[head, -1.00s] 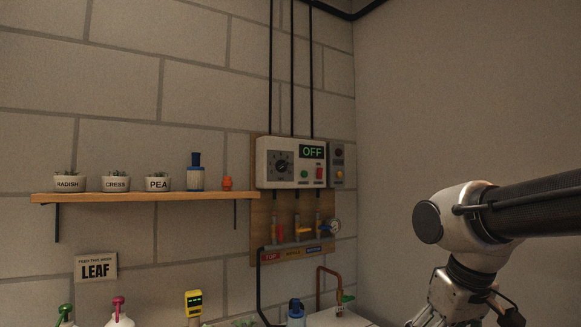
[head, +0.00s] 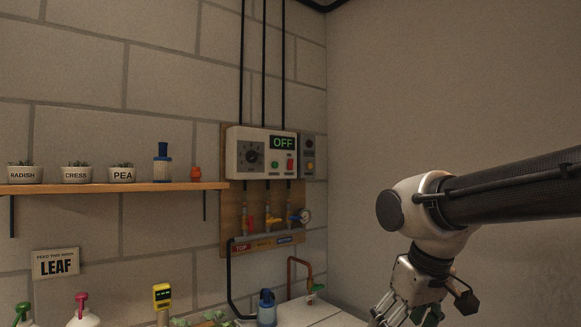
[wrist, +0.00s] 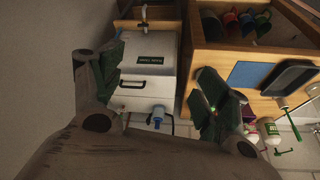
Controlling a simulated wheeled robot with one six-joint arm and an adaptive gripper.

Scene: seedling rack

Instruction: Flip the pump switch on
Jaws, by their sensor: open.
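The pump control box (head: 262,153) is white and fixed to a wooden board on the brick wall in the head view. It has a dark dial, a green button and a red switch (head: 290,165) at its lower right. Its display (head: 283,143) reads OFF in green. My gripper (head: 402,318) hangs at the lower right of the head view, well below and to the right of the box, touching nothing. In the wrist view my gripper (wrist: 160,90) has its dark fingers spread wide with nothing held between them. The box is not recognisable in the wrist view.
A wooden shelf (head: 110,188) with labelled pots stands left of the box. A blue bottle (head: 266,308) stands lower. The wrist view shows a white lidded box (wrist: 147,75) and a wooden unit (wrist: 245,52).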

